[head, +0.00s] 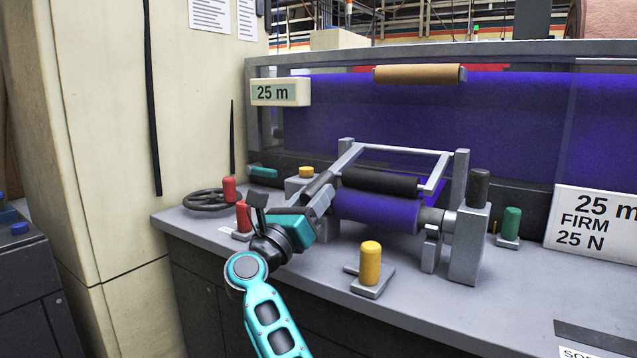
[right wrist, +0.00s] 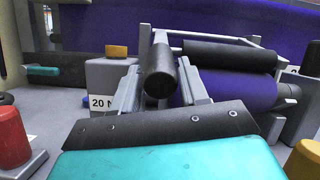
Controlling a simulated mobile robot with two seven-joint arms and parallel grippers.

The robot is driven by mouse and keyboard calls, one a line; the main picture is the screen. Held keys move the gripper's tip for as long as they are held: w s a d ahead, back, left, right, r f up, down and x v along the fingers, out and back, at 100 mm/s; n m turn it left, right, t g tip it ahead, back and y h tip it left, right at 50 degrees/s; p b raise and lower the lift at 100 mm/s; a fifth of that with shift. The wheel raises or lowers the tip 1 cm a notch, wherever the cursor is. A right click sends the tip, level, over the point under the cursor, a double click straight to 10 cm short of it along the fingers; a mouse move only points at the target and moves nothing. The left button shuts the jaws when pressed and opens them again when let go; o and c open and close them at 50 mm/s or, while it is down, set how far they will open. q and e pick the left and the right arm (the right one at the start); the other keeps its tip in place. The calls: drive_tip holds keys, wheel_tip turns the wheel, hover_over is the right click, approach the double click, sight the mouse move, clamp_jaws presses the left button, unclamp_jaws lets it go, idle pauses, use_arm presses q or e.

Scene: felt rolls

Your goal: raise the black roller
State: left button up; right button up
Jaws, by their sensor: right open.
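The black roller (head: 380,181) lies along the top of the purple felt roll (head: 375,210), held in a grey swing frame (head: 400,150). It also shows in the right wrist view (right wrist: 225,56). A short black handle (head: 318,184) sticks out from the left side of the frame toward me. My right gripper (head: 317,201) is open. In the right wrist view its two grey fingers stand on either side of the handle's round end (right wrist: 159,84), with gaps showing. I cannot tell how far the handle reaches between them. My left gripper is not in view.
A red knob (head: 243,216) and a black handwheel (head: 208,200) are left of my gripper. A yellow knob (head: 370,262) stands at the front, a green one (head: 511,223) at right. A grey post (head: 468,240) bears the roll's right end. The front-right counter is mostly clear.

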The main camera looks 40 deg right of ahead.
drive_tip(key=shift+x, duration=1.1)
clamp_jaws()
